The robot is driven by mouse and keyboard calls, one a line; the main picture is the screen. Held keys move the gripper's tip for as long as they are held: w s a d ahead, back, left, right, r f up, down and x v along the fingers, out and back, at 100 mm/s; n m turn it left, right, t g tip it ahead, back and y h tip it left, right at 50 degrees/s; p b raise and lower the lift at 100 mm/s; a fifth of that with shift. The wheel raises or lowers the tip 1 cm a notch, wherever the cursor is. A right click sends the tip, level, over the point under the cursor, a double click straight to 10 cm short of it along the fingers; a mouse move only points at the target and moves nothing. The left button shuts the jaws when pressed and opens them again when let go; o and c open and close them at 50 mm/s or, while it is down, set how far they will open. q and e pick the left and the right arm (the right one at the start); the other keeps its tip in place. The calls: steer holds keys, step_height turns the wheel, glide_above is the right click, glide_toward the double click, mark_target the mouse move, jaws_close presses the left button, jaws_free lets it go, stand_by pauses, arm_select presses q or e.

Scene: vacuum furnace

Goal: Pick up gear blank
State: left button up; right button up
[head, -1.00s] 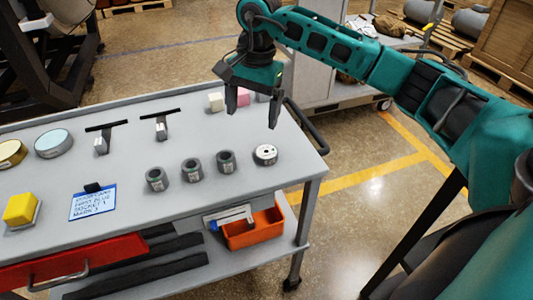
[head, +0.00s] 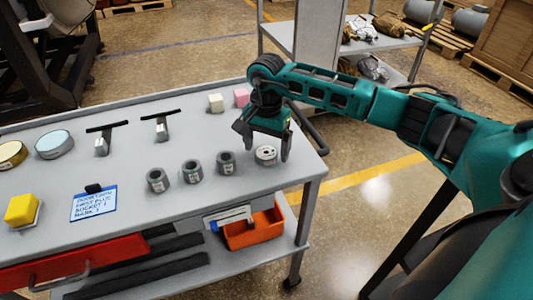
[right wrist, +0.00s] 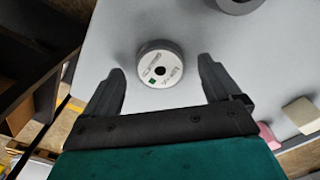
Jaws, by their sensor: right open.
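The gear blank (head: 265,155) is a short, light-topped round disc with a dark centre hole, standing at the right end of the grey table's row of round parts. In the right wrist view the gear blank (right wrist: 161,66) lies just beyond the fingertips, roughly between their lines, with a small green mark on its top. My right gripper (head: 262,155) is open and empty, low over the table at the gear blank. In the right wrist view its two fingers (right wrist: 160,66) are spread wide and do not touch the disc. My left gripper is not in view.
Several dark grey rings (head: 192,171) stand left of the gear blank; the nearest (head: 226,162) is close. White (head: 216,103) and pink (head: 241,97) blocks sit behind the gripper. The grey table (head: 280,178) ends just right of the gear blank. An orange bin (head: 254,230) is below.

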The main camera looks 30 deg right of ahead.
steer(key=shift+f, duration=0.5)
steer(key=c, duration=1.4)
steer(key=shift+r, duration=0.1)
steer(key=shift+c, duration=0.3)
